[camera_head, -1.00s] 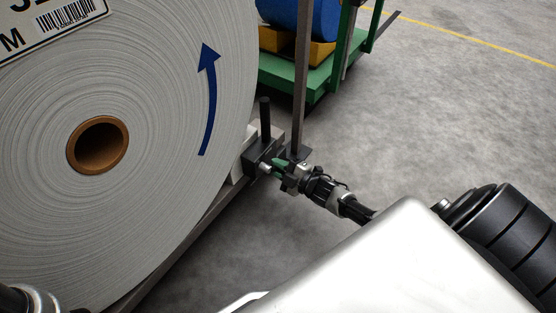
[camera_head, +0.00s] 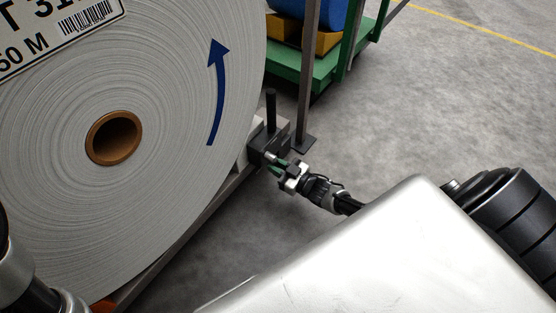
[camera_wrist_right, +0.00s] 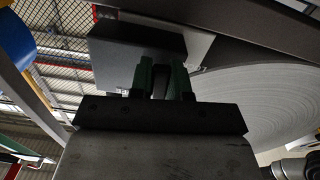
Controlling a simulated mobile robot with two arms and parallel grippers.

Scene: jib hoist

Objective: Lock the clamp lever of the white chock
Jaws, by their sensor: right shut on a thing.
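The white chock (camera_head: 241,143) sits at the lower right edge of the large paper roll (camera_head: 170,170), mostly hidden by it. A dark clamp block (camera_head: 266,146) stands against it, with a black rod (camera_head: 271,110) upright on top. My right gripper (camera_head: 276,166) has green fingers and is just in front of the block, below the rod and apart from it. It is shut on a small part at the block's front, apparently the clamp lever (camera_head: 271,156), whose grip area is mostly hidden. In the right wrist view the fingers (camera_wrist_right: 162,80) are close together before the dark block (camera_wrist_right: 130,50). My left gripper is not in view.
A thin steel post (camera_head: 308,70) with a foot plate stands right behind the block. A green cart (camera_head: 300,72) with blue and yellow loads is farther back. Grey floor (camera_head: 430,100) is free to the right.

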